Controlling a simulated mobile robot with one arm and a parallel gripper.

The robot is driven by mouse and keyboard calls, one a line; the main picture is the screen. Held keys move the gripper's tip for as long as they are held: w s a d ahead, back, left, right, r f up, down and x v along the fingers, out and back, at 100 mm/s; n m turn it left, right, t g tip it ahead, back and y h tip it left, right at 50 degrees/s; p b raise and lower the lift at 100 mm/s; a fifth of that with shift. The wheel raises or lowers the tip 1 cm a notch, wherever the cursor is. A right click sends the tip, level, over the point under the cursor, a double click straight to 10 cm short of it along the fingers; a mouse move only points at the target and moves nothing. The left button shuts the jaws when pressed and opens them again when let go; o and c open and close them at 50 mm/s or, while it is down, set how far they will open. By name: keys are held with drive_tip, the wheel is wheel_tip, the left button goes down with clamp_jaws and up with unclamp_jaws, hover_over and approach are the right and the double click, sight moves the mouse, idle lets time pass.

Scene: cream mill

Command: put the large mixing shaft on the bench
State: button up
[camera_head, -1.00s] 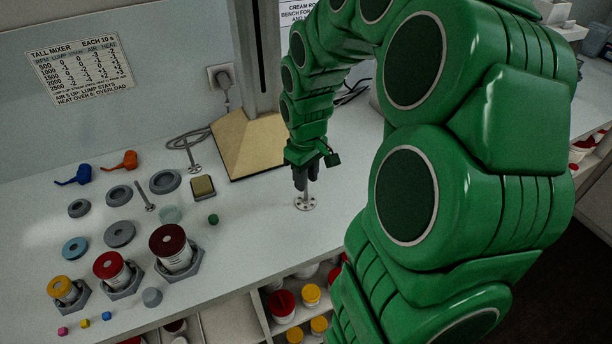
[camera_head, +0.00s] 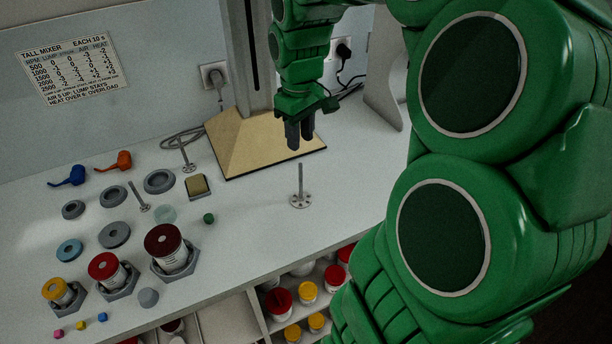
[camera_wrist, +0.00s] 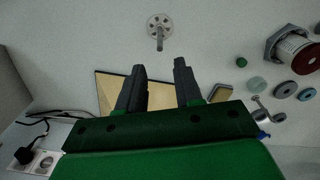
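A large mixing shaft (camera_head: 300,187) stands upright on the white bench (camera_head: 262,228), its round holed disc flat on the surface and its thin rod pointing up. It also shows in the wrist view (camera_wrist: 159,27), beyond my fingertips. My gripper (camera_head: 300,141) is above and slightly behind the shaft, apart from it. In the wrist view my two fingers (camera_wrist: 160,68) are spread with nothing between them. Another shaft with a disc (camera_head: 188,160) stands near the mixer base, and a smaller one (camera_head: 140,195) lies among the rings.
The mixer's tan base (camera_head: 250,145) and column are behind the shaft. Grey rings, jars in hexagonal holders (camera_head: 172,255), a sponge-like block (camera_head: 197,187) and a green ball (camera_head: 209,218) lie to the left. Bench around the shaft is clear. Shelves with jars (camera_head: 279,302) are below the front edge.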

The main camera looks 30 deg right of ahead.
drive_tip(key=s+a+m, duration=0.1)
drive_tip(key=s+a, duration=0.2)
drive_tip(key=s, duration=0.5)
drive_tip(key=s+a+f+m+g, duration=0.1)
drive_tip(key=s+a, duration=0.2)
drive_tip(key=s, duration=0.6)
drive_tip(key=s+a+f+m, duration=0.1)
drive_tip(key=s+a+m, duration=0.1)
drive_tip(key=s, duration=0.6)
drive_tip(key=shift+s+a+g, duration=0.2)
drive_tip(key=shift+a+g, duration=0.2)
drive_tip(key=shift+a, duration=0.35)
drive_tip(key=shift+o, duration=0.5)
drive_tip(key=shift+s+f+m, duration=0.3)
drive_tip(key=shift+s+f, duration=0.05)
drive_tip(key=shift+s, duration=0.15)
drive_tip(key=n+t, duration=0.2)
drive_tip(key=n, duration=0.3)
approach(301, 183)
drive_tip(key=shift+w+f, duration=0.15)
drive_tip(key=shift+f, duration=1.7)
drive_tip(key=shift+w+f, duration=0.2)
drive_tip(key=shift+f, duration=1.65)
clamp_jaws()
